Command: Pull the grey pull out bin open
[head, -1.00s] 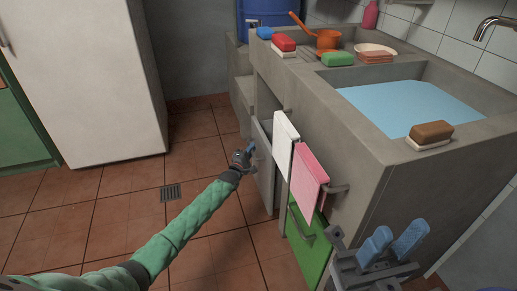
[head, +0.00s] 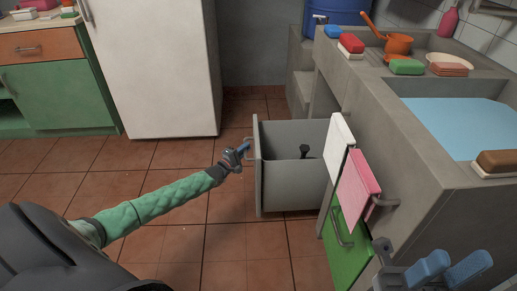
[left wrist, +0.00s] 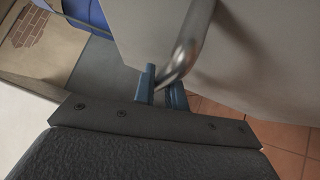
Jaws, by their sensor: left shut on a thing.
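The grey pull out bin (head: 291,178) stands well out of the counter, with its inside in view and a dark object (head: 304,151) in it. My left gripper (head: 242,150) is at the bin's front panel, shut on its metal bar handle (head: 249,143). In the left wrist view, the blue fingers (left wrist: 163,90) are on either side of the curved handle (left wrist: 188,45), close to the grey front panel (left wrist: 240,45). My right gripper (head: 452,268) is at the lower right with its two blue fingers apart, and nothing shows between them.
A white towel (head: 339,143) and a pink towel (head: 357,187) hang at the counter front, right of the bin. A green door (head: 345,245) is below them. A white fridge (head: 158,65) stands at the back left. The tiled floor (head: 170,225) left of the bin is clear.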

